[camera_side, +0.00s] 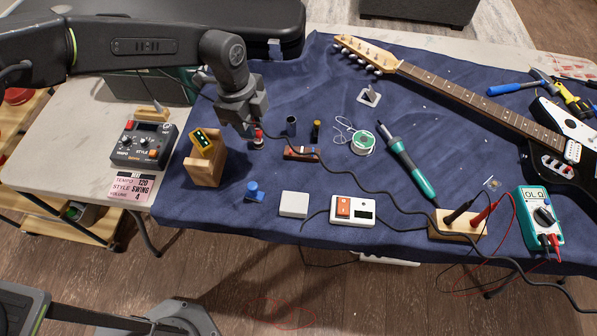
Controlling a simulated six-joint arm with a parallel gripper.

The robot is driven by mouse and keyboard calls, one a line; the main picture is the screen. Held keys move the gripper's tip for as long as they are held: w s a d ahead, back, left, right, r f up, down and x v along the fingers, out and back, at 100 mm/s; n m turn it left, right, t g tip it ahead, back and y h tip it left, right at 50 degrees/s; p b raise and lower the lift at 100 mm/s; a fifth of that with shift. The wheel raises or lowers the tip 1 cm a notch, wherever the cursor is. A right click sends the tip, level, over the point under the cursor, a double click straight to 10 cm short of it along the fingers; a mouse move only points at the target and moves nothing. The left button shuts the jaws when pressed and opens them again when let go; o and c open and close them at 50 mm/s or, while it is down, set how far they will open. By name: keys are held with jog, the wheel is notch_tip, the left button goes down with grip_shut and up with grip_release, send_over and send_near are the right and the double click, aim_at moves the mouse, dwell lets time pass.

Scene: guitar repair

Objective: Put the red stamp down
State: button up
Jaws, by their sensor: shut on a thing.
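My gripper (252,128) points down over the left part of the blue cloth (330,90). It is shut on the red stamp (258,134), which is upright with a red upper part and a dark base. The base is at or just above the cloth; I cannot tell whether it touches. The gripper hides part of the stamp's top. A similar blue stamp (254,190) stands on the cloth nearer the front.
A wooden block (205,165) with a yellow item stands left of the stamp. A small dark cylinder (291,125) and a red-brown object (301,154) lie to the right. A white box (294,204) and white device (352,210) sit at the front. A black cable crosses the cloth.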

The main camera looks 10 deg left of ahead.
jog(key=d+f, duration=0.2)
jog(key=d, duration=0.1)
jog(key=s+d+f, duration=0.1)
jog(key=d+f, duration=0.1)
jog(key=d, duration=0.1)
jog(key=s+d+f, duration=0.1)
jog(key=d+f, duration=0.1)
jog(key=d, duration=0.2)
jog(key=shift+s+f, duration=0.15)
jog(key=shift+s, duration=0.1)
jog(key=shift+d+f, duration=0.1)
jog(key=shift+d, duration=0.05)
jog(key=shift+f, duration=1.95)
jog(key=shift+f, duration=0.1)
jog(key=o, duration=0.9)
notch_tip(320, 180, up, 12)
jog(key=a, duration=0.1)
jog(key=shift+a, duration=0.25)
jog(key=shift+w, duration=0.15)
